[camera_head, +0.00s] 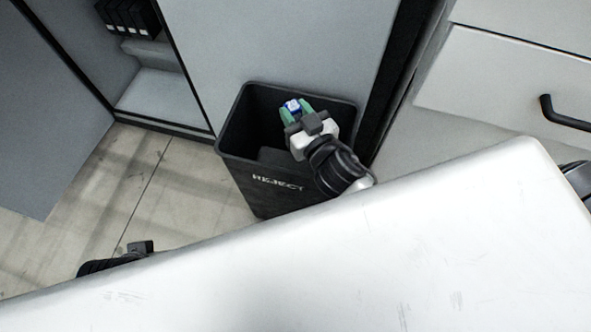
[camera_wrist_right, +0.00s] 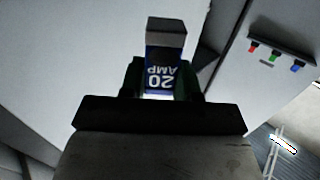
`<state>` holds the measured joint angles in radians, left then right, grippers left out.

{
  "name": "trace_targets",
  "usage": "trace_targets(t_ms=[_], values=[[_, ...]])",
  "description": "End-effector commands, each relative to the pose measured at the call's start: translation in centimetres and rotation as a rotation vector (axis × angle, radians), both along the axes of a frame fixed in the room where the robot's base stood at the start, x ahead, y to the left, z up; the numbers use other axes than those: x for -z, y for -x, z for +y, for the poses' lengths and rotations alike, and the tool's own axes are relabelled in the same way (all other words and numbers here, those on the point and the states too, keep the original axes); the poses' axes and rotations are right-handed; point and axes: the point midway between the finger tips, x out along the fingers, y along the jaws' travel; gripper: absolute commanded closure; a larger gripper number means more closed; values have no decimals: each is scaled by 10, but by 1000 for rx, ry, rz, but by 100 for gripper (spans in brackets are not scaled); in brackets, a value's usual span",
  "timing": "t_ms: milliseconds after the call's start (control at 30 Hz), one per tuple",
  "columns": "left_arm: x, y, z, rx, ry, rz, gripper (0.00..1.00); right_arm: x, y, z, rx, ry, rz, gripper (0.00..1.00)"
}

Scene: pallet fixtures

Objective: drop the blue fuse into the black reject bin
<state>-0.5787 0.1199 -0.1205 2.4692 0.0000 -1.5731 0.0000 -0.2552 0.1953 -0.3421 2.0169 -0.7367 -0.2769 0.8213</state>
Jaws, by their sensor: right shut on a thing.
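The black reject bin (camera_head: 240,170) stands on the floor against a grey cabinet, with REJECT in white on its front. My right gripper (camera_head: 296,107) is over the bin's opening, its green fingers shut on the blue fuse (camera_head: 292,104). In the right wrist view the fuse (camera_wrist_right: 165,72) sits upright between the fingers, with a grey end and an upside-down "20 AMP" label. I cannot tell its exact height relative to the bin's rim. At the lower left, only a dark part of my left arm shows; its fingers are hidden.
The grey cabinet front (camera_head: 280,45) rises directly behind the bin. An open bay at upper left holds black boxes (camera_head: 128,17). White drawers with a black handle (camera_head: 565,112) stand at right. The floor (camera_head: 190,185) left of the bin is clear.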

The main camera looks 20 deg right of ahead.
Motion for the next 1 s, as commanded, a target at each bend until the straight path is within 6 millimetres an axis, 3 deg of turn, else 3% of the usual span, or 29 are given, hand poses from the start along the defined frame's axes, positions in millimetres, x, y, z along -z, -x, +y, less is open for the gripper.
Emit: trace_targets(t_ms=[100, 467, 500, 667, 1000], values=[[9, 1, 0, 0, 0, -2, 57, 11, 0, 0, 0, 1, -1, 93], [8, 1, 0, 0, 0, -3, 57, 11, 0, 0, 0, 1, -1, 93], [8, 1, 0, 0, 0, -3, 57, 11, 0, 0, 0, 1, -1, 64], [8, 1, 0, 0, 0, -3, 57, 11, 0, 0, 0, 1, 0, 40], [5, 1, 0, 0, 0, -3, 57, 7, 0, 0, 0, 1, 0, 39]])
